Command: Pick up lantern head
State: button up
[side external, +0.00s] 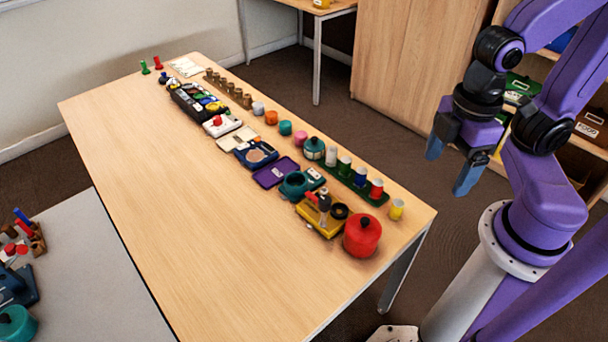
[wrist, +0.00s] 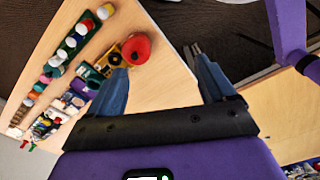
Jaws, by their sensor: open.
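No part is clearly recognisable as the lantern head; the objects are too small to be sure. A yellow tray (side external: 320,221) near the table's right end bears an upright grey-and-brown piece (side external: 323,203) and a black ring (side external: 340,211). The yellow tray also shows in the wrist view (wrist: 108,52). A red lidded pot (side external: 362,235) stands beside it, also seen in the wrist view (wrist: 134,48). My gripper (side external: 451,162) is open and empty, raised to the right of the table, apart from every object. Its two blue fingers are spread in the wrist view (wrist: 158,60).
A long row of trays, pots and small cups runs along the far side of the wooden table (side external: 180,210). A green rack (side external: 352,183) holds several coloured cups. The near half of the table is bare. A grey table (side external: 85,270) with more objects stands at the left.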

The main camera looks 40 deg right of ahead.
jog(key=w+a+f+m, duration=0.1)
jog(key=w+a+m, duration=0.1)
jog(key=w+m, duration=1)
jog(key=w+a+f+m, duration=0.1)
jog(key=w+a+m, duration=0.2)
jog(key=w+m, duration=0.85)
jog(key=m, duration=1.3)
send_over(316, 137)
notch_tip(316, 137, down, 11)
jog(key=f, duration=1.1)
jog(key=shift+w+a+f, duration=0.2)
jog(key=shift+s+d+f, duration=0.1)
jog(key=shift+s+f, duration=0.05)
jog(key=shift+f, duration=1.25)
jog(key=shift+s+d+f, duration=0.1)
jog(key=shift+f, duration=1.25)
jog(key=c, duration=0.8)
